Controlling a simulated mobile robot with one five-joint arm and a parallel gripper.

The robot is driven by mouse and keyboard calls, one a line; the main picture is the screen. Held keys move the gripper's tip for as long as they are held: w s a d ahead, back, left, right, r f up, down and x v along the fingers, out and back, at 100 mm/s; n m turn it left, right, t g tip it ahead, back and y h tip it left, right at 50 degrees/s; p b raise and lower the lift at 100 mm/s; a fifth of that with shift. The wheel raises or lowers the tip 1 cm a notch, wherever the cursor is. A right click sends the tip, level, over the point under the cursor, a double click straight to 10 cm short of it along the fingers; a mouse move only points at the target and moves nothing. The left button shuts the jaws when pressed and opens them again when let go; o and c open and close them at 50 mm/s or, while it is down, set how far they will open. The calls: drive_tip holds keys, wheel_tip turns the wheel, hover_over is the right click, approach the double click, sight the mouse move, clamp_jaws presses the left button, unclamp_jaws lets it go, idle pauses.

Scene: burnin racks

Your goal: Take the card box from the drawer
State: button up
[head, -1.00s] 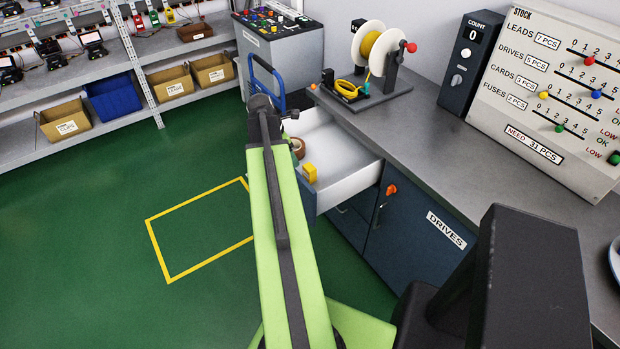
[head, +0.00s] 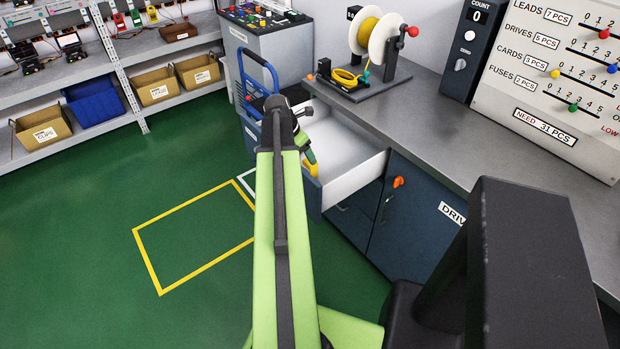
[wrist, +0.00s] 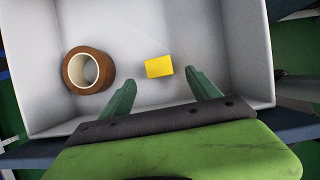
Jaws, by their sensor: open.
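The open drawer (head: 362,178) is white inside and juts out from the blue cabinet under the bench. In the wrist view the drawer (wrist: 190,30) holds a small yellow box (wrist: 158,66), likely the card box, and a brown tape roll (wrist: 88,70) to its left. My gripper (wrist: 160,88) is open, its two green fingers apart just below the yellow box in the picture, with nothing between them. In the head view my gripper (head: 308,157) is over the drawer's front left, and a bit of the yellow box (head: 311,169) shows beside it. The tape roll is hidden there.
The grey bench top (head: 440,122) lies above the drawer, with a cable spool stand (head: 375,55) and a stock board (head: 560,85). A blue-handled cart stands behind my arm. The green floor at left is clear.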

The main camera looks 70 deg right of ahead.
sight(308, 162)
drive_tip(key=b+x, duration=0.3)
drive_tip(key=x, duration=0.2)
drive_tip(key=shift+a, duration=0.1)
drive_tip(key=shift+f+b, duration=0.3)
drive_tip(key=shift+s+d+r, duration=0.1)
drive_tip(key=shift+d, duration=0.15)
drive_tip(key=b+x, duration=0.4)
drive_tip(key=x, duration=0.1)
drive_tip(key=shift+d+b, duration=0.15)
drive_tip(key=shift+b, duration=0.2)
drive_tip(key=c, duration=1.5)
drive_tip(key=shift+r, duration=0.1)
wheel_tip(308, 162, up, 10)
drive_tip(key=p, duration=1)
drive_tip(key=shift+r+p, duration=0.15)
drive_tip(key=shift+p, duration=0.2)
